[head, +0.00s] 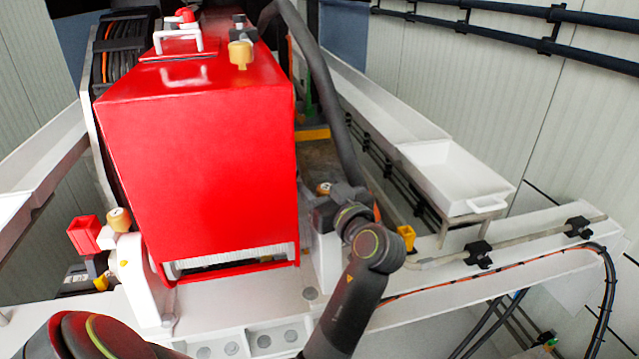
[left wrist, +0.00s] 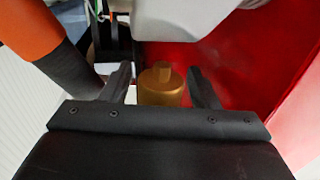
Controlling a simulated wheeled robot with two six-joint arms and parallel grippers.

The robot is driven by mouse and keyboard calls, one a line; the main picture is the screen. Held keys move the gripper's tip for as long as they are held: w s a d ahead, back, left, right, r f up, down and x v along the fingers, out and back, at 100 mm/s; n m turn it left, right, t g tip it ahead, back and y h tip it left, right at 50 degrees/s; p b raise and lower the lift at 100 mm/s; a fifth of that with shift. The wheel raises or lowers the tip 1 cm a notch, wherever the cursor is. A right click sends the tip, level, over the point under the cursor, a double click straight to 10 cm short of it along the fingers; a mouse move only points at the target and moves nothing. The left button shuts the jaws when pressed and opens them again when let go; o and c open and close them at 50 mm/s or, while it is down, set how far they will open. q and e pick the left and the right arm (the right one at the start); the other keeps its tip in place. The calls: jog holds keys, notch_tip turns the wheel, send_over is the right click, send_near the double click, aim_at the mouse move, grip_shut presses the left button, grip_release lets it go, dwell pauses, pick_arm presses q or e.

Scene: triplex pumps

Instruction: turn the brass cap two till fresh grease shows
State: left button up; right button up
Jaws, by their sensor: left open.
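A brass cap (head: 323,188) sits by the lower right side of the red pump housing (head: 195,150), beside my left gripper (head: 322,204). In the left wrist view the brass cap (left wrist: 161,88), with a raised block on its end, lies between the fingertips of my left gripper (left wrist: 161,84). The fingers are open, with a gap on each side of the cap. Two more brass caps show in the head view, one on top of the housing (head: 240,54) and one at its lower left (head: 119,219). No label tells which is two. I see no grease. My right gripper is out of view.
A white tray (head: 450,165) stands at the right, behind a white beam with a pipe in black clamps (head: 478,255). A thick dark hose (head: 325,85) runs down close behind my left gripper. A red block (head: 84,235) stands at the left cap.

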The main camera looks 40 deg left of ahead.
pick_arm(q)
jog(key=shift+s+d+r, duration=0.1)
jog(key=shift+d, duration=0.1)
jog(key=shift+c, duration=1.7)
jog(key=shift+a, duration=0.1)
jog(key=c, duration=0.6)
jog(key=shift+w+m+t+h+p, duration=0.2)
jog(key=shift+m+t+h, duration=0.55)
jog(key=shift+t, duration=0.3)
jog(key=shift+w+m+t+h+p, duration=0.1)
jog(key=shift+m+t+h+p, duration=0.05)
jog(key=shift+m+t+h, duration=0.65)
jog(key=shift+c, duration=0.2)
jog(key=shift+t, duration=0.25)
jog(key=o, duration=1)
jog(key=shift+d, duration=0.2)
